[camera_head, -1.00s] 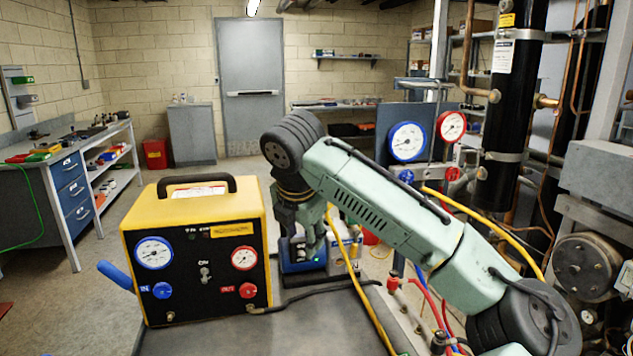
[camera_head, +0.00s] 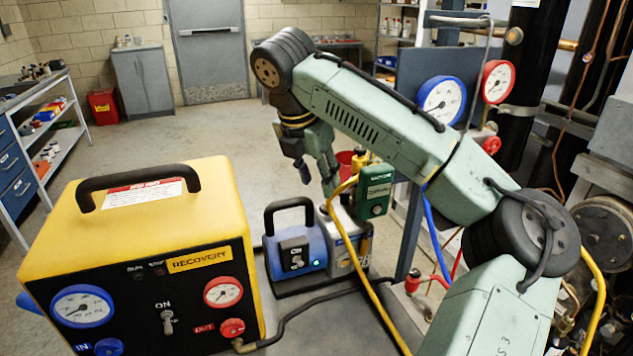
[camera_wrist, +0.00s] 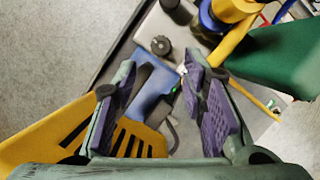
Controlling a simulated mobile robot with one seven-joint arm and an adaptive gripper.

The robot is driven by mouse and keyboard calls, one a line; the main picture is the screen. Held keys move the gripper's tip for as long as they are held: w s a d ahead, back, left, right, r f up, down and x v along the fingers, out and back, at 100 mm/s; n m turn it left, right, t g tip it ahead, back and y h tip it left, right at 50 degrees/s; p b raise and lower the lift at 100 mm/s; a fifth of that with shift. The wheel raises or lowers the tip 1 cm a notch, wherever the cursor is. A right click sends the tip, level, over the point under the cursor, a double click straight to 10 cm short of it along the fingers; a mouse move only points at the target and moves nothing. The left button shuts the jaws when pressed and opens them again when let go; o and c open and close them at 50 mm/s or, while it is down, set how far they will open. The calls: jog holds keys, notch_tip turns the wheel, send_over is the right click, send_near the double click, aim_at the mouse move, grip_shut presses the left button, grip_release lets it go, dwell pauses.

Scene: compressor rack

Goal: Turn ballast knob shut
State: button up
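The vacuum pump (camera_head: 300,250) has a blue front with a black handle and a silver-grey body behind. It stands right of the yellow recovery machine. In the wrist view a dark round knob (camera_wrist: 160,45) sits on the pump's grey top (camera_wrist: 165,28); I take it for the ballast knob. The knob is not clear in the head view. My gripper (camera_wrist: 155,75) is open, with purple pads apart and nothing between them. The knob lies beyond the fingertips, roughly in line with the gap.
The yellow recovery machine (camera_head: 150,240) fills the left front. A green gauge box (camera_head: 375,190) and a yellow hose (camera_head: 347,235) are close by the pump's right side. Blue and red gauges (camera_head: 442,100) stand further right. Open floor lies behind the machine.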

aim_at(326, 208)
jog(key=x, duration=0.8)
jog(key=shift+s+d+f, duration=0.1)
jog(key=shift+n+y, duration=0.3)
jog(key=shift+n, duration=0.6)
jog(key=shift+f+n+t+y, duration=0.2)
jog(key=shift+n+t+y, duration=0.15)
jog(key=shift+n, duration=0.75)
jog(key=shift+s+n, duration=0.1)
jog(key=shift+n, duration=0.4)
